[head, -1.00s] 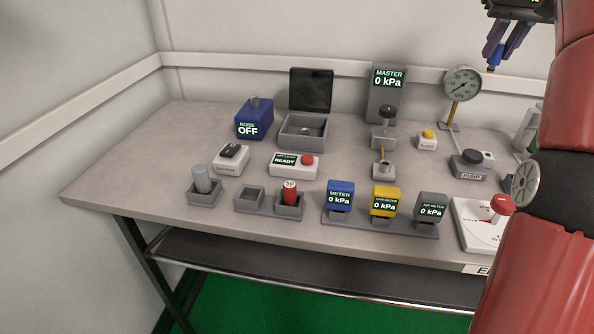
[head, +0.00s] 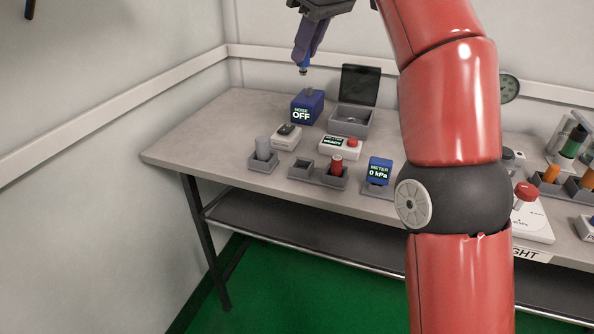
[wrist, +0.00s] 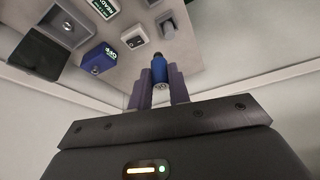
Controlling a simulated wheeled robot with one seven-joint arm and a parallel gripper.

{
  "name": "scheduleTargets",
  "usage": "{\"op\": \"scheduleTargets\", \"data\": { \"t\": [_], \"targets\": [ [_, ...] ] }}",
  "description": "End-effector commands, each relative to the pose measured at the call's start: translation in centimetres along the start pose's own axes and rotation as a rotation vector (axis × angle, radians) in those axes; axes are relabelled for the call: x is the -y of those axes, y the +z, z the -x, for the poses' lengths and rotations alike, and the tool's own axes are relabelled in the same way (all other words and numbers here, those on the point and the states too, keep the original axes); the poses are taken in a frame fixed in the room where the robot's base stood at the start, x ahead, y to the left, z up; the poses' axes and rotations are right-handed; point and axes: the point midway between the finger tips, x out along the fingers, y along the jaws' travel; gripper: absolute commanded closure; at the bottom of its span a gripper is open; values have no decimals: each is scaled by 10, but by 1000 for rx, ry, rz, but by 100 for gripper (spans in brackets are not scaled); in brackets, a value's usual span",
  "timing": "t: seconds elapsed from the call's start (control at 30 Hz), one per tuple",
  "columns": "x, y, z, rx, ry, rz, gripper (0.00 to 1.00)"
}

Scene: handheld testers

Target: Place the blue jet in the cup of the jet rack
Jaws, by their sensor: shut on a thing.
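My gripper (head: 303,66) is shut on the blue jet (head: 303,71), a small blue cylinder with a dark tip. It is raised above the back left of the bench, over the blue NOISE box. In the wrist view, the blue jet (wrist: 159,70) sits between the two purple fingers. A grey two-cup rack (head: 318,179) stands near the bench's front edge. Its left cup (head: 301,168) looks empty; a red cylinder (head: 336,165) stands in its right cup. No readable label shows which holder is the jet rack.
The blue NOISE box (head: 307,106) reads OFF, beside an open-lidded grey box (head: 352,118). A grey cylinder (head: 262,147) stands in a separate cup. Another rack (head: 571,188) with orange cylinders is at right. My arm hides the bench's middle.

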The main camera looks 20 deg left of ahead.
Motion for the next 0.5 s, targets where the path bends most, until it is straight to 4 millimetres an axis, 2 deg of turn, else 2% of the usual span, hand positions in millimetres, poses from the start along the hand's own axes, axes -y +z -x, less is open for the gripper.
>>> {"op": "scheduleTargets", "data": {
  "t": [0.27,0.3,0.5],
  "targets": [
    [2,14,-33,3,-3,3,100],
    [2,21,-50,3,-3,4,100],
    [2,42,-99,3,-1,2,100]
  ]
}}
